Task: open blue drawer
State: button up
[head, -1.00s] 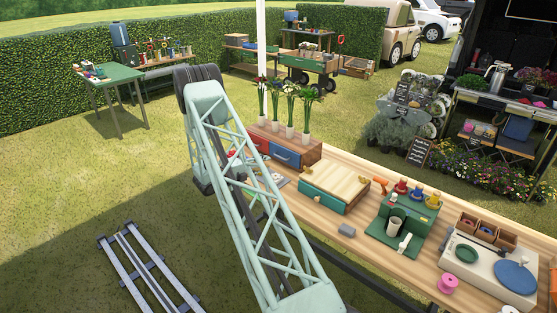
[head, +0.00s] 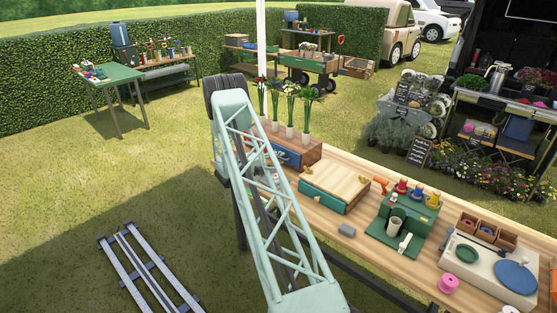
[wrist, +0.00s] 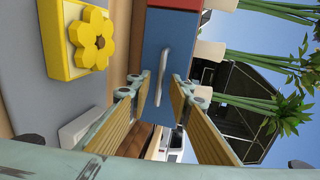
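The blue drawer (head: 288,157) sits in the wooden drawer box (head: 309,150) at the far left end of the bench, partly hidden by my arm in the head view. In the wrist view, the blue drawer front (wrist: 178,32) faces me and looks closed, with a pale bar handle (wrist: 162,76). My gripper (wrist: 160,88) is open, its two fingers pointing at the drawer front. The handle lies between the fingertips in the picture; I cannot tell whether either finger touches it. My gripper is hidden behind my arm in the head view.
Several vases of flowers (head: 289,130) stand on the drawer box. A yellow flower block (wrist: 88,42) lies beside the drawer in the wrist view. A green box with a wooden top (head: 335,188) and a green machine (head: 408,215) stand farther right on the bench.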

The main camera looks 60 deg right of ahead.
jog(key=shift+d, duration=0.1)
grip_shut()
dwell(0.3)
